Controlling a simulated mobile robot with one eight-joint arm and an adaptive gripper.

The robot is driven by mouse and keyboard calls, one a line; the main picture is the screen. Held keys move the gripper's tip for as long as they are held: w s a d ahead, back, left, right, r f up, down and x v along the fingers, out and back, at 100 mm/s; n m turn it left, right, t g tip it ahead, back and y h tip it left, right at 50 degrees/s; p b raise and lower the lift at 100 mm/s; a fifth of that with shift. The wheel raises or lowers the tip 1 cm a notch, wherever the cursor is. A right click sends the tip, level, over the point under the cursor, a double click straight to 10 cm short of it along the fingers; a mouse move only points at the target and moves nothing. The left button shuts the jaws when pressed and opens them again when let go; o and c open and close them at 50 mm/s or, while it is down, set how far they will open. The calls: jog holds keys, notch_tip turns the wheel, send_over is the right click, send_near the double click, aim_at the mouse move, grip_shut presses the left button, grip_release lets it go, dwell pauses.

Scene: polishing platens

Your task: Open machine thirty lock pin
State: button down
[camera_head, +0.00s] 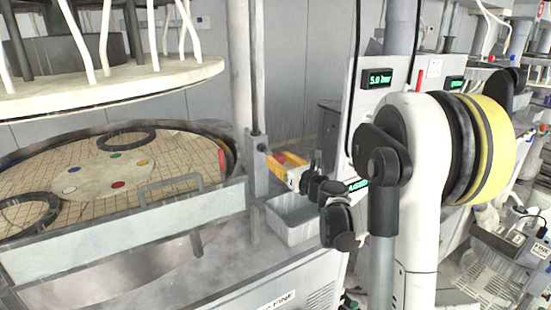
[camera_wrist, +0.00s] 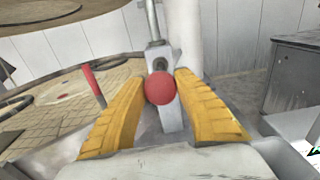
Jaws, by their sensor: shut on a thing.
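The lock pin's round red knob (camera_wrist: 160,88) sits at the front of a grey upright bracket (camera_wrist: 171,117), below a vertical rod. In the wrist view my gripper (camera_wrist: 163,82) has its two yellow ribbed fingers on either side of the knob, shut on it. In the head view my gripper (camera_head: 270,155) reaches from the right to the bracket (camera_head: 257,165) beside the platen. I cannot tell how far the pin is drawn out. No number thirty is legible.
A round gridded platen (camera_head: 170,150) with dark rings lies at left, behind a grey front panel (camera_head: 130,232). A pale upper disc (camera_head: 120,82) hangs above it. A red-tipped post (camera_wrist: 93,84) stands left of the bracket. A grey bin (camera_head: 292,222) sits below my gripper.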

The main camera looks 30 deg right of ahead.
jog(key=c, duration=0.9)
grip_release()
jog(key=shift+s, duration=0.1)
jog(key=s, duration=1.2)
jog(key=shift+d, duration=0.2)
